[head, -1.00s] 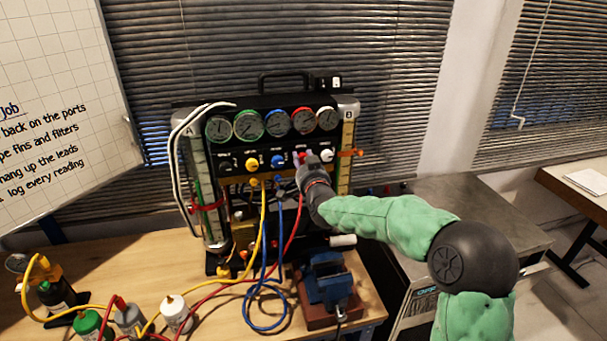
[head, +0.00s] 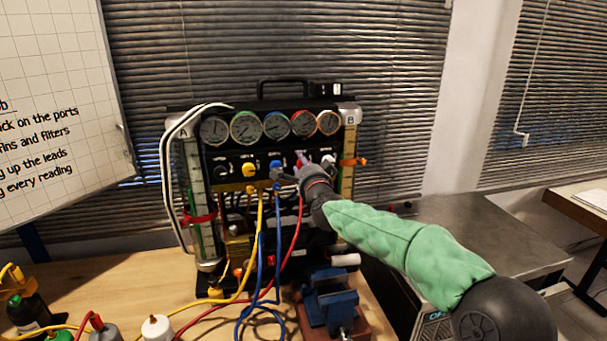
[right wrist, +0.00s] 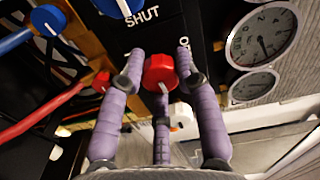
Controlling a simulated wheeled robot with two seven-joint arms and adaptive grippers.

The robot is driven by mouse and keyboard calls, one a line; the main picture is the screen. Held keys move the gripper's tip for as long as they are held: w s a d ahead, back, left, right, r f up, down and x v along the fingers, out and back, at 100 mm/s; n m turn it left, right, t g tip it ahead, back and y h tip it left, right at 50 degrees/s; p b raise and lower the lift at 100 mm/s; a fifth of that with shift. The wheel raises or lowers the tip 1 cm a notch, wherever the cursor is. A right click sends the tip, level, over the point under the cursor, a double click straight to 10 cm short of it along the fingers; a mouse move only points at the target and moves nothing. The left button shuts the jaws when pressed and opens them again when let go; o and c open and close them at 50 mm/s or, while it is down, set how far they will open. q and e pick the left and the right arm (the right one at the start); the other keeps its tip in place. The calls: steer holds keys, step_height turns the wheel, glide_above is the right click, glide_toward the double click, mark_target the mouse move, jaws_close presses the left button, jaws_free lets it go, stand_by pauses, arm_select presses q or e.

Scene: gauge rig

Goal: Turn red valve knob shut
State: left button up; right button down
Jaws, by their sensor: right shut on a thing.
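The red valve knob (right wrist: 160,73) sits between the purple padded fingers of my right gripper (right wrist: 160,80) in the right wrist view. The fingers are shut around it, with printed panel lettering beside it. In the head view my right gripper (head: 298,168) reaches the front panel of the black gauge rig (head: 232,157) from the right, and it mostly hides the red knob there. My left gripper is not in view.
A blue knob (head: 276,167) and a yellow knob (head: 249,169) are left of my gripper; a white knob (head: 328,160) is close on its right. Gauges (head: 277,125) line the top. Hoses hang below, above a blue vise (head: 329,299).

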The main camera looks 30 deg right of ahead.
steer(key=shift+f+m+b, duration=0.1)
steer(key=shift+m+b, duration=0.2)
steer(key=shift+m, duration=0.2)
steer(key=c, duration=0.9)
jaws_free()
steer(key=v, duration=1.2)
steer(key=shift+a, duration=0.1)
